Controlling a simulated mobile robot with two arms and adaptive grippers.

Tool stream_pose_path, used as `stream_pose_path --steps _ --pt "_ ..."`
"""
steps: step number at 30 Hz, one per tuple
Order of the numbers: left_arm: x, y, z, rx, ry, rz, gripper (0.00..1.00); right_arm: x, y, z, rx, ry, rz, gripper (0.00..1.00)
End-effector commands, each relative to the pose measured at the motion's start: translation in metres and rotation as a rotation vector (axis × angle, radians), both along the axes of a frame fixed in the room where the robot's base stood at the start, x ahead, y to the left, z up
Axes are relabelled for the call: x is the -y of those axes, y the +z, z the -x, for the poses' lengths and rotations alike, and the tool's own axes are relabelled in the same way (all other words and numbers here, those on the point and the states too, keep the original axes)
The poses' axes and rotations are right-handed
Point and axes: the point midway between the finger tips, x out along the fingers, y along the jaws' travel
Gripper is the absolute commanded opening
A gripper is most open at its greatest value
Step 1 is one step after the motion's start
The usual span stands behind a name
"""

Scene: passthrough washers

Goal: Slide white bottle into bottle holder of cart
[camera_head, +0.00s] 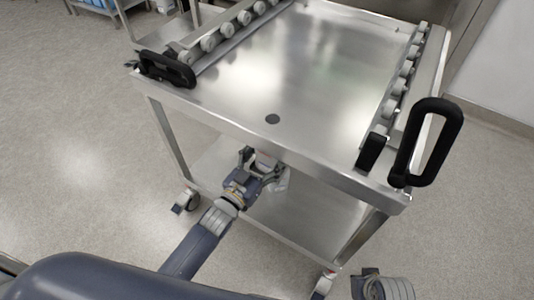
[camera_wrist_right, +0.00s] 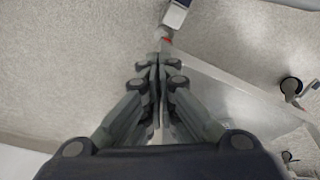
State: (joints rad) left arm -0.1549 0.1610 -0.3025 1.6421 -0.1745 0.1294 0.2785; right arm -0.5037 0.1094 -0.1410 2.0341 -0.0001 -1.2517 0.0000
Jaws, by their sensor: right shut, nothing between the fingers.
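My left gripper (camera_head: 262,165) is at the front of the steel cart (camera_head: 290,75), just below the edge of its top. A whitish object (camera_head: 281,181), apparently the white bottle, shows between and beside its fingers. The fingers hide part of it, and I cannot tell whether they press on it. The bottle holder cannot be made out; the gripper and cart edge cover that area. My right gripper (camera_wrist_right: 154,66) is shut and empty in the right wrist view, above the floor beside the cart's lower shelf (camera_wrist_right: 225,98). In the head view only part of my right arm shows, at the bottom right.
The cart top is bare between two rows of rollers (camera_head: 398,85). A black loop handle (camera_head: 430,140) rises at its right front corner, and a black latch (camera_head: 167,69) sits at the left. Casters (camera_head: 187,201) stand below.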

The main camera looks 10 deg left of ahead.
Motion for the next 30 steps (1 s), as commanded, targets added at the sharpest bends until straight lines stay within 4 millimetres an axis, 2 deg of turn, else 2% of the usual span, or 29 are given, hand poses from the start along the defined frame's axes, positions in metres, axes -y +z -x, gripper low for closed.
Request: stream_pose_path --steps 9,17,24,25,27,28,30 --pt "0.000 -0.005 0.000 0.002 0.000 0.001 0.43 0.000 0.006 0.009 -0.014 -0.002 0.000 0.00" --pt "0.000 -0.008 0.000 0.002 0.000 0.001 0.43 0.002 0.016 0.005 0.000 -0.005 0.001 0.00" --pt "0.000 -0.008 0.000 0.002 0.000 0.001 0.43 0.003 0.016 0.005 0.000 -0.005 0.003 0.00" --pt "0.000 -0.008 0.000 0.002 0.000 0.001 0.74 0.003 0.016 0.005 0.000 -0.005 0.003 0.00" --pt "0.000 -0.008 0.000 0.002 0.000 0.001 0.90 0.003 0.016 0.005 -0.001 -0.004 0.003 0.00" --pt "0.000 -0.008 0.000 0.001 0.000 0.000 0.93 0.003 0.016 0.005 -0.001 -0.004 0.003 0.00" --pt "0.000 -0.008 0.000 0.001 0.000 0.000 0.93 0.003 0.016 0.005 -0.002 -0.004 0.004 0.00"
